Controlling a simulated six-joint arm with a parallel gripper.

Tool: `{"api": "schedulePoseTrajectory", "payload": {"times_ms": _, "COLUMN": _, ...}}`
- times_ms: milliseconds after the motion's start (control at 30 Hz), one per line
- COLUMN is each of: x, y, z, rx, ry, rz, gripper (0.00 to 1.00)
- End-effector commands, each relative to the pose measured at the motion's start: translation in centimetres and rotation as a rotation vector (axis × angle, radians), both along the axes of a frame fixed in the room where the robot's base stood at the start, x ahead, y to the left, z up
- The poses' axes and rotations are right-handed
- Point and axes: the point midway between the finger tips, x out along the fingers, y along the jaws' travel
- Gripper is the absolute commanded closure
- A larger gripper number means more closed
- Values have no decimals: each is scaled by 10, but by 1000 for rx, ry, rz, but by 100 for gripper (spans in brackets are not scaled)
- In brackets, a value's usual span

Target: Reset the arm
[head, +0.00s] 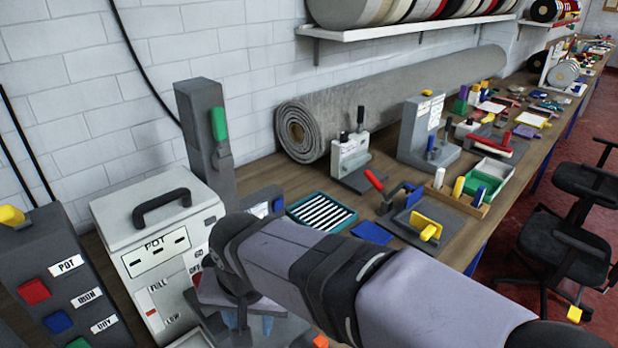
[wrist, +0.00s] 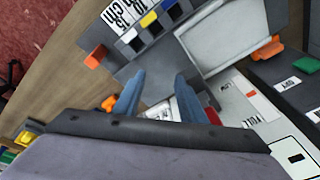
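My arm reaches across the head view from the lower right, over the near part of the bench. My gripper (head: 248,322) points down beside the white POT box (head: 160,240), and is partly hidden by my own wrist. In the wrist view its two blue fingers (wrist: 157,88) stand apart with a gap between them. I see nothing held; a white labelled surface shows beyond the gap. A grey unit with yellow, blue and white keys (wrist: 150,22) and a grey panel (wrist: 218,35) lie beyond the fingertips.
A dark panel with red and blue buttons (head: 62,290) stands at the left. A grey post with a green handle (head: 205,135) rises behind my wrist. A rolled grey rug (head: 385,95) lies along the wall. Fixtures and a slotted teal tray (head: 320,214) fill the wooden bench.

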Motion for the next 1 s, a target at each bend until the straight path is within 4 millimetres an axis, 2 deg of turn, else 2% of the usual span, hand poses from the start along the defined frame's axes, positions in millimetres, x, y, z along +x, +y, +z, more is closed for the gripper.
{"api": "schedulePoseTrajectory", "payload": {"times_ms": 33, "x": 11, "y": -18, "z": -2, "rx": -13, "ry": -24, "rz": 48, "gripper": 62}}
{"api": "schedulePoseTrajectory", "payload": {"times_ms": 100, "x": 24, "y": -39, "z": -6, "rx": -37, "ry": -59, "rz": 137, "gripper": 62}}
{"api": "schedulePoseTrajectory", "payload": {"times_ms": 300, "x": 51, "y": -100, "z": -33, "rx": -130, "ry": -152, "rz": 396, "gripper": 62}}
{"api": "schedulePoseTrajectory", "payload": {"times_ms": 500, "x": 61, "y": -144, "z": -49, "rx": -218, "ry": -207, "rz": 588, "gripper": 62}}
{"api": "schedulePoseTrajectory", "payload": {"times_ms": 700, "x": 64, "y": -179, "z": -61, "rx": -298, "ry": -242, "rz": 736, "gripper": 62}}
{"api": "schedulePoseTrajectory", "payload": {"times_ms": 867, "x": 31, "y": -216, "z": -81, "rx": -234, "ry": -97, "rz": 516, "gripper": 62}}
{"api": "schedulePoseTrajectory", "payload": {"times_ms": 1000, "x": -5, "y": -241, "z": -98, "rx": -179, "ry": 27, "rz": 309, "gripper": 62}}
